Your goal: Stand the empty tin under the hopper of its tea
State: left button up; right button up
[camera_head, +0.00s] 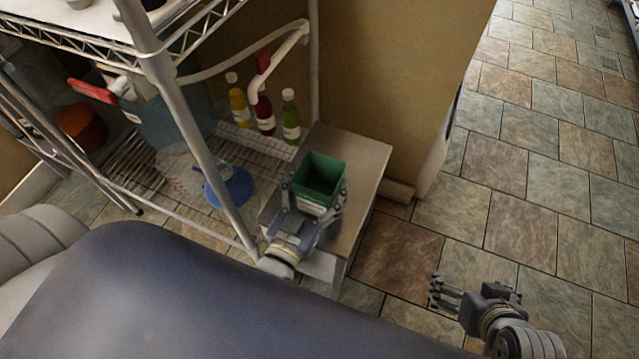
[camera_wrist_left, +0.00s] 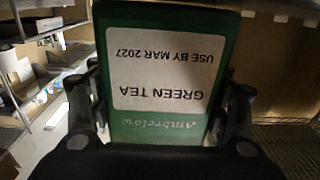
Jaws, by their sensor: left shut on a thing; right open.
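The tin (camera_head: 320,170) is green, square and open-topped, upright in the head view, and looks empty inside. Its white label, reading GREEN TEA and USE BY MAR 2027, shows upside down in the left wrist view (camera_wrist_left: 160,75). My left gripper (camera_head: 316,192) is shut on the tin, one finger on each side, as the left wrist view also shows. The tin is over the small pale cabinet (camera_head: 357,160); I cannot tell whether it touches the top. My right gripper (camera_head: 440,292) is open and empty above the tiled floor. I cannot make out a hopper.
A wire rack (camera_head: 190,135) stands left of the cabinet, its post close to my left arm. It holds yellow, red and green bottles (camera_head: 290,118) and a blue round object (camera_head: 230,187). A tan wall (camera_head: 390,70) rises behind the cabinet. The floor at right (camera_head: 540,150) is clear.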

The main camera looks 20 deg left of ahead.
dwell(0.3)
pick_arm(q)
jog(key=o, duration=1.2)
jog(key=shift+f, duration=0.1)
